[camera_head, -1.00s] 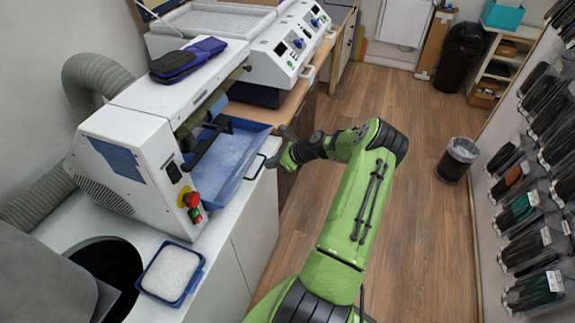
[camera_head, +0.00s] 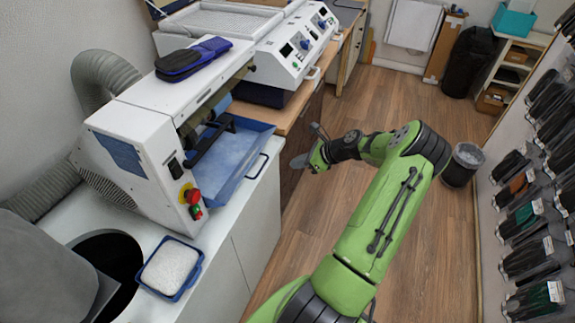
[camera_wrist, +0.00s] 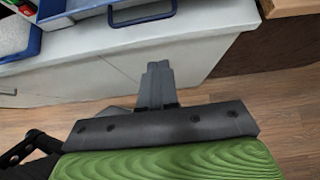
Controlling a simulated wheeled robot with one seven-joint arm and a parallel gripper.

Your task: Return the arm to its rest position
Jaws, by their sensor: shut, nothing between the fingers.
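My green arm reaches forward over the floor in the head view. My gripper (camera_head: 303,160) is at its far end, just right of the worktop's front edge and the blue tray (camera_head: 232,160). It touches nothing that I can see. In the wrist view my gripper's fingers (camera_wrist: 157,76) are together and empty, in front of the white cabinet (camera_wrist: 100,75). In the head view the fingers are small and partly hidden behind the wrist.
A white machine (camera_head: 135,150) with a red button stands on the worktop, left of my arm. A small blue tray of white grains (camera_head: 192,279) sits near the edge. A wall rack of insoles (camera_head: 528,210) and a bin (camera_head: 462,165) are at right. Wooden floor between is clear.

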